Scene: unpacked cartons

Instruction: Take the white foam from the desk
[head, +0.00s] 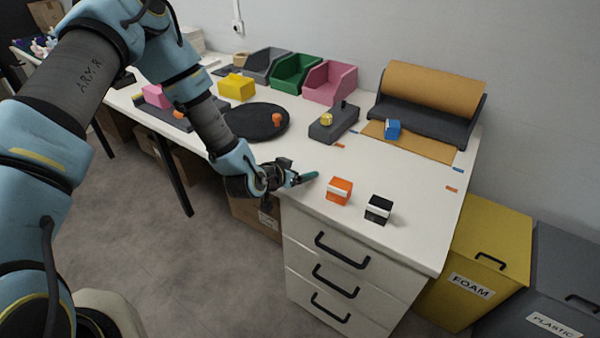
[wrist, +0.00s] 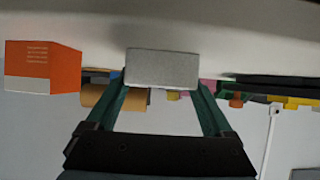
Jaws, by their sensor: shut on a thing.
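The white foam (wrist: 162,68) is a pale grey-white block, held between the two green fingers of my gripper (wrist: 163,88) in the wrist view. My gripper (head: 306,177) is low over the front edge of the desk (head: 300,220) in the head view, left of the orange box. The foam is hidden behind the fingers there. I cannot tell whether it still touches the desk top.
An orange box (head: 339,190) and a black box (head: 378,209) stand right of my gripper. A grey holder (head: 333,124) and dark round plate (head: 245,122) lie farther back. A yellow FOAM bin (head: 490,250) and grey PLASTIC bin (head: 560,270) stand right of the desk.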

